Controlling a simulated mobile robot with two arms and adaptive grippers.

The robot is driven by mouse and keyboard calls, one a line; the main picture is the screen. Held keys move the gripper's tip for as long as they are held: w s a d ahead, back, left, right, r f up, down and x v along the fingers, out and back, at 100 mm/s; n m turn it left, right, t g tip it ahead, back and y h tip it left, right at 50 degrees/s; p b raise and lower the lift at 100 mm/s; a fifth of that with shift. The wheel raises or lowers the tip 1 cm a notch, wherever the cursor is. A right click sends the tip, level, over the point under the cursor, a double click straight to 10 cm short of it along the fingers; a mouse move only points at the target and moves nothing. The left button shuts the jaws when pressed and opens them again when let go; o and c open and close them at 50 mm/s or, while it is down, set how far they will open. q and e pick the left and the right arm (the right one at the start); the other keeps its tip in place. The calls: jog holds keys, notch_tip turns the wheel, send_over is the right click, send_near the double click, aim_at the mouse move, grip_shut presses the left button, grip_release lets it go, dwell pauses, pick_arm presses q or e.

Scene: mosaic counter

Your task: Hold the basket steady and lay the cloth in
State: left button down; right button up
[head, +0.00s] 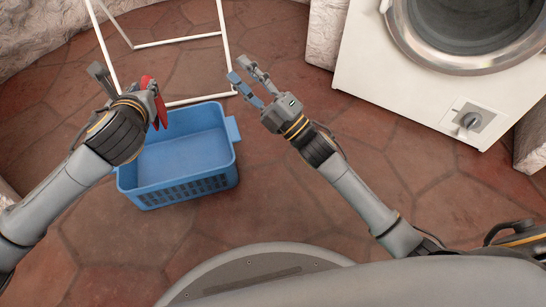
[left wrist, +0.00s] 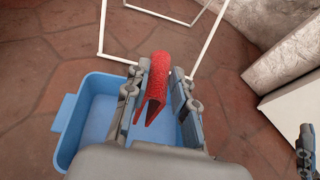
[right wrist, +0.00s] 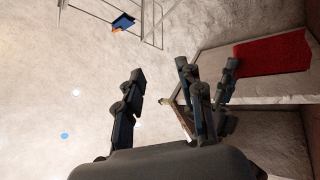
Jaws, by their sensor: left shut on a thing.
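The blue basket (head: 180,158) stands on the floor, and its near side has slots. The visible part of its inside is empty. My left gripper (head: 130,84) is shut on a folded red cloth (head: 158,106) above the back left part of the basket. In the left wrist view the cloth (left wrist: 156,85) hangs between the fingers with the basket (left wrist: 92,112) below. My right gripper (head: 240,70) is apart from the basket, beyond its back right corner. In the right wrist view its fingers (right wrist: 158,88) are spread with nothing between them.
A white rack frame (head: 175,42) stands behind the basket. A white front-loading machine (head: 400,85) stands at the right. Another red cloth-like thing (right wrist: 275,55) lies on a ledge in the right wrist view. The floor between basket and machine is clear.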

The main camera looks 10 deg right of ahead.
jog(key=s+d+f+n+g+h, duration=0.1)
jog(key=s+d+f+g+h, duration=0.1)
jog(key=f, duration=1.1)
jog(key=s+d+f+n+g+h, duration=0.1)
jog(key=s+d+f+g+h, duration=0.15)
jog(key=f, duration=0.95)
jog(key=shift+t, duration=0.25)
jog(key=x, duration=1.1)
jog(key=shift+a+f, duration=0.1)
jog(key=shift+a, duration=0.1)
jog(key=shift+c, duration=0.4)
